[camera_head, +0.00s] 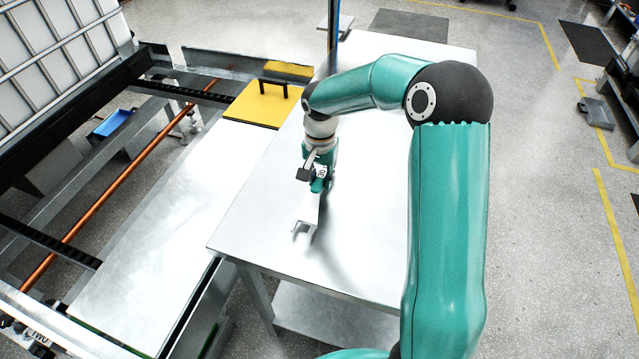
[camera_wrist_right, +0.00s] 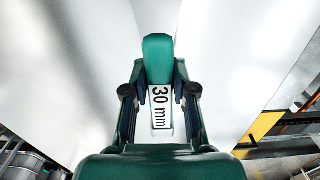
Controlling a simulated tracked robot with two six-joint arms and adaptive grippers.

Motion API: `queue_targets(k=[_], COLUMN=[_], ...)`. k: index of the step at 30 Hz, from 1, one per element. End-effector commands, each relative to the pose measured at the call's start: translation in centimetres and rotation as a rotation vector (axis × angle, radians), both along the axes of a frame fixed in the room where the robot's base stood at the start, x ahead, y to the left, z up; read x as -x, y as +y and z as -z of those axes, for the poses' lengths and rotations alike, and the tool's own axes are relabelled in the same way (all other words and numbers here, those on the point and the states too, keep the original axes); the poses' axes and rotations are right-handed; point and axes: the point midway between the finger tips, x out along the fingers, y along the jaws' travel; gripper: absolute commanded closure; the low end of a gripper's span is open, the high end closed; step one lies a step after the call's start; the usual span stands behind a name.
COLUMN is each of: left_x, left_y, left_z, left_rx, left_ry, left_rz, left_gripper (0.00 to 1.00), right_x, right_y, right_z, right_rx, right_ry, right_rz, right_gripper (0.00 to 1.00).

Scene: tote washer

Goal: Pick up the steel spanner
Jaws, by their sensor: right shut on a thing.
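The steel spanner (camera_head: 306,214) is a pale silver piece with an open, forked end toward the front of the metal table (camera_head: 260,215). My left gripper is out of view.
A yellow plate with a black handle (camera_head: 262,103) lies at the table's left. A conveyor frame with an orange rod (camera_head: 120,180) and a blue tray (camera_head: 112,122) stands further left. A blue post (camera_head: 334,25) rises behind. The table around the spanner is clear.

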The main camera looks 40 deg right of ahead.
Motion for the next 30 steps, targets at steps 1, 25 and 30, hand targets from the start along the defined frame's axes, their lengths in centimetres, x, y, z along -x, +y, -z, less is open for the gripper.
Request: queue_targets(k=[1,25,30], left_x=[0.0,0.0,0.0], left_y=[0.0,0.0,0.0], left_z=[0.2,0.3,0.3], left_rx=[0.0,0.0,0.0], left_ry=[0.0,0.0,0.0], left_rz=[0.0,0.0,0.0], left_gripper=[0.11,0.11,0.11], right_x=[-0.1,-0.1,-0.1], right_y=[0.0,0.1,0.1], right_z=[-0.9,-17.6,-18.0], right_rx=[0.002,0.0,-0.001], right_ry=[-0.007,-0.004,-0.002], right_rz=[0.0,-0.003,-0.003], right_gripper=[1.0,1.0,1.0])
